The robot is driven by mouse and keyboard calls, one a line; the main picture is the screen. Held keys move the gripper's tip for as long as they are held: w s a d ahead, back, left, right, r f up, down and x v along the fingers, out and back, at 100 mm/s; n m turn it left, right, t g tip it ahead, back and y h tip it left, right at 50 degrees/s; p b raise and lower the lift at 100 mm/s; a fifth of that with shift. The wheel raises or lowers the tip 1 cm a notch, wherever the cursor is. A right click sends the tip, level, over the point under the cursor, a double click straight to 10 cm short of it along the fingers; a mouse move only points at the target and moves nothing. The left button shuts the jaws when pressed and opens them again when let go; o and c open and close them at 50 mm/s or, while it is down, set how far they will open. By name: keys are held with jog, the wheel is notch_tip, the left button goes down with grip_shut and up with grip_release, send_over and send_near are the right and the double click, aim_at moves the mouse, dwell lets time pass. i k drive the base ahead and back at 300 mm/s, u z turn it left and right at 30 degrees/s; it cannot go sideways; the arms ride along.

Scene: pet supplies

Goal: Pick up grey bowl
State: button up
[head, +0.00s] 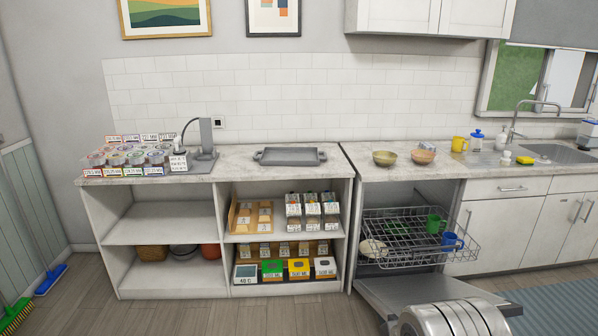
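A dark grey, round, bowl-like thing (183,251) sits on the bottom left shelf of the open cabinet. It stands between a brown woven basket (152,253) on its left and a reddish-orange container (211,251) on its right. It is small and shaded, so its inside cannot be made out. Two other bowls stand on the counter to the right: an olive one (384,158) and an orange-brown one (424,157). My gripper's fingers do not show in the head view.
The dishwasher door (400,293) is down, with its rack (405,228) out, holding a pale bowl (373,248), a green mug (434,223) and a blue mug (449,240). A grey tray (290,156) lies on the counter. Floor before the left cabinet is clear; brooms lean far left.

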aim_at(384, 160)
jog(key=i, duration=3.45)
jog(key=z, duration=0.2)
